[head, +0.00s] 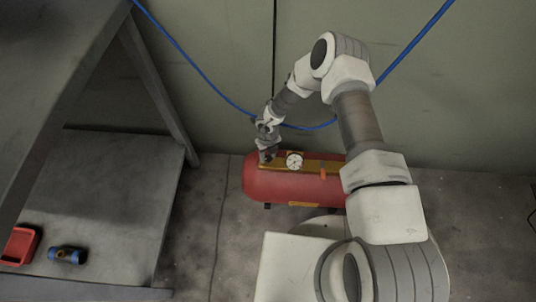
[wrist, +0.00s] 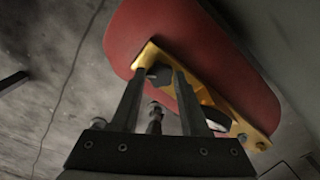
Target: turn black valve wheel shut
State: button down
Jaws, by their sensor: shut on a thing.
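A red air tank (head: 257,188) lies on the floor near the wall, with a yellow plate (head: 313,165) along its top. My gripper (head: 268,157) reaches down to the left end of that plate. In the wrist view my gripper (wrist: 160,71) has its two fingers on either side of a dark rounded piece, the black valve wheel (wrist: 158,75), at the edge of the yellow plate (wrist: 243,132). The fingers are shut on it. They hide much of the wheel, so its turn angle cannot be told.
A white-faced gauge (head: 294,160) stands right of my gripper, and a small orange-red part (head: 323,173) beyond it. A grey bench (head: 110,205) fills the left, with a red bin (head: 20,245) and a blue fitting (head: 67,255). A blue hose (head: 190,62) hangs along the wall.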

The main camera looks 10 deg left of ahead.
aim_at(268, 158)
jog(key=m+p, duration=0.1)
jog(key=m, duration=0.5)
jog(key=shift+m, duration=0.3)
jog(key=m, duration=0.6)
jog(key=shift+w+p, duration=0.1)
jog(key=shift+p, duration=0.2)
jog(key=m, duration=0.6)
jog(key=shift+m+p, duration=0.3)
jog(key=m, duration=0.5)
jog(key=shift+m, duration=0.4)
jog(key=shift+c, duration=2.1)
grip_release()
notch_tip(268, 158, up, 18)
jog(key=p, duration=0.5)
jog(key=shift+f+p, duration=0.25)
jog(key=shift+p, duration=0.05)
